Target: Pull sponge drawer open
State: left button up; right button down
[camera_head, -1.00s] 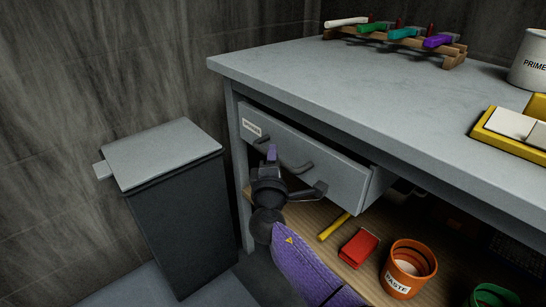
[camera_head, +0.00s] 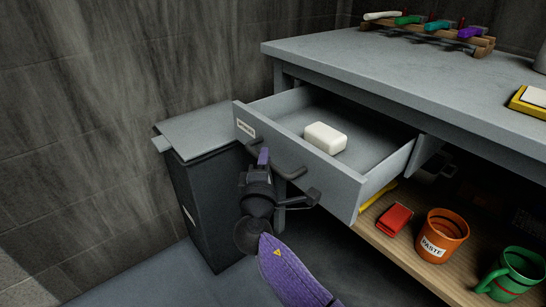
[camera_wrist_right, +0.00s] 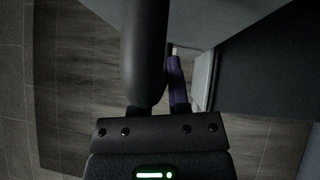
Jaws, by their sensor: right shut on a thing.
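The sponge drawer (camera_head: 305,172) is a grey drawer under the workbench, with a white label (camera_head: 245,129) at the left of its front. In the head view it stands well out from the bench, and a white sponge block (camera_head: 325,138) lies inside. My right gripper (camera_head: 265,160) is at the dark bar handle (camera_head: 290,173) on the drawer front and is shut on it. In the wrist view the right gripper (camera_wrist_right: 168,78) shows a purple finger beside a thick dark bar. My left gripper is not in view.
A dark bin with a grey lid (camera_head: 205,128) stands left of the drawer. On the lower wooden shelf (camera_head: 400,245) are a red block (camera_head: 395,219), an orange paste bucket (camera_head: 442,236) and a green mug (camera_head: 515,272). A tool rack (camera_head: 440,38) stands on the bench top (camera_head: 400,75).

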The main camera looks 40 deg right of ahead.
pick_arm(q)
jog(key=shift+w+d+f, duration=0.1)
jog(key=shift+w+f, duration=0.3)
pick_arm(e)
jog(key=a, duration=0.6)
jog(key=shift+s+a, duration=0.3)
jog(key=shift+a, duration=0.1)
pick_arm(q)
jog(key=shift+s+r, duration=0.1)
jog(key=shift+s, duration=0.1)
pick_arm(e)
jog(key=c, duration=0.6)
grip_release()
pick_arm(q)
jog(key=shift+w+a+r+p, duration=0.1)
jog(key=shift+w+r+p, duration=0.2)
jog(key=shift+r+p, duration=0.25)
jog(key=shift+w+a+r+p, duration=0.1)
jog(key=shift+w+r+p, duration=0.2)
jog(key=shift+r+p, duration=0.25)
pick_arm(e)
jog(key=v, duration=1)
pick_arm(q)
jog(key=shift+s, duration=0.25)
